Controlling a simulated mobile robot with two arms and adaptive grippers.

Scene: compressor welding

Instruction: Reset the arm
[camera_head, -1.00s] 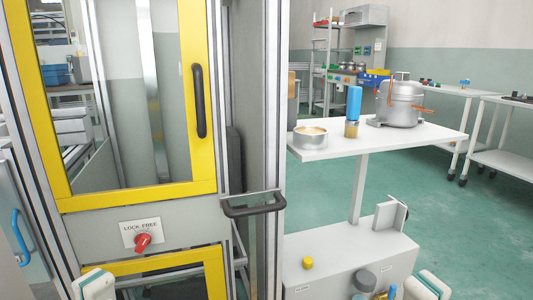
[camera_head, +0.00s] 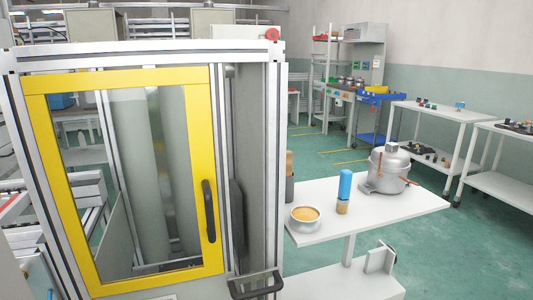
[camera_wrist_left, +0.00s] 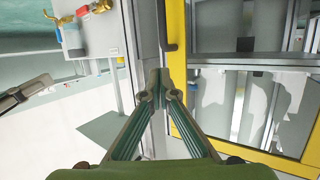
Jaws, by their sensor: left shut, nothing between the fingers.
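Beyond the tips is the grey post of a cabinet with a yellow-framed glass door (camera_wrist_left: 177,35). I cannot tell how far the fingers are from it. In the head view the same yellow-framed door (camera_head: 120,76) fills the left half and looks closed, with a black handle (camera_head: 209,210).
Right of the cabinet, a white table (camera_head: 395,207) holds a grey compressor (camera_head: 388,170), a blue-topped bottle (camera_head: 345,186) and a round tin (camera_head: 305,220). Green floor lies open behind the table.

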